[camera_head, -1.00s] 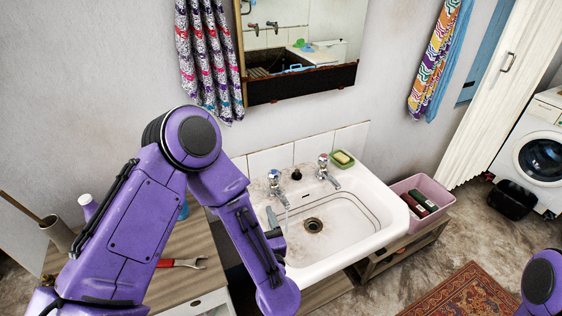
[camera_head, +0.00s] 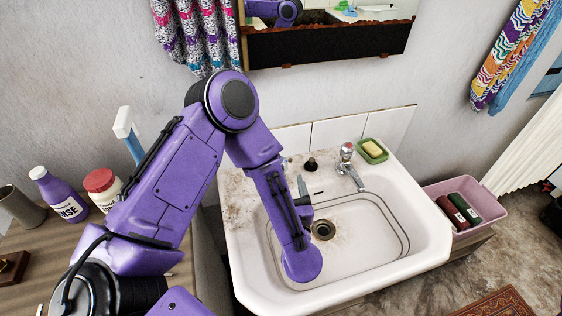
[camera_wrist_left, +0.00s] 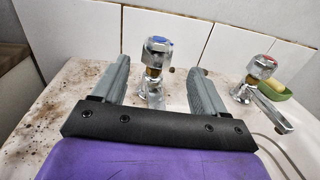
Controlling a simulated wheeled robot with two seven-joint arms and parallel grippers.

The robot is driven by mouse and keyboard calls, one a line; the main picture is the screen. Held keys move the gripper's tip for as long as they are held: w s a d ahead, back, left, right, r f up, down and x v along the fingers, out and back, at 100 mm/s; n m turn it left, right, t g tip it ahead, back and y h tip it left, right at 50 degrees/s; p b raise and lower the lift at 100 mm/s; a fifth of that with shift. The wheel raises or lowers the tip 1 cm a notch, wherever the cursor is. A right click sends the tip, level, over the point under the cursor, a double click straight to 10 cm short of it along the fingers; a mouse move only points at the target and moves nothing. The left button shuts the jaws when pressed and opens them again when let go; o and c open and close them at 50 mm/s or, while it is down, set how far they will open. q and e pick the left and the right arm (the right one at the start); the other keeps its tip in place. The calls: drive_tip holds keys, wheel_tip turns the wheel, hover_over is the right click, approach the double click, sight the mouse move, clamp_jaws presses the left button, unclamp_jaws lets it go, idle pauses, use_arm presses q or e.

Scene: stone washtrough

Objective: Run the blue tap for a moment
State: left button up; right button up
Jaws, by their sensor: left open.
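The blue tap (camera_wrist_left: 158,48), chrome with a blue-marked top, stands at the back of the stained white sink (camera_head: 425,225). My left gripper (camera_wrist_left: 160,68) is open, with one grey finger on each side of this tap in the left wrist view. I cannot tell whether either finger touches it. The red-marked tap (camera_head: 347,155) stands to the right, also in the left wrist view (camera_wrist_left: 262,68). My right gripper is out of view.
A black knob (camera_head: 310,164) sits between the taps. A green soap dish (camera_head: 373,151) is at the sink's back right corner. A pink bin (camera_head: 490,206) stands right of the sink. Bottles, including a purple one (camera_head: 58,196), stand on the left counter. The basin around the drain is clear.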

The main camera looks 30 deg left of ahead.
use_arm(q)
drive_tip(key=x, duration=0.2)
drive_tip(key=p+x, duration=0.1)
drive_tip(key=x, duration=0.2)
drive_tip(key=p+x, duration=0.1)
drive_tip(key=x, duration=0.1)
drive_tip(key=shift+s+a+r, duration=0.1)
drive_tip(key=shift+a+r, duration=0.1)
drive_tip(key=shift+a, duration=0.2)
drive_tip(key=shift+w+a+f, duration=0.15)
drive_tip(key=shift+w+a, duration=0.1)
drive_tip(key=shift+w, duration=0.25)
drive_tip(key=c, duration=1)
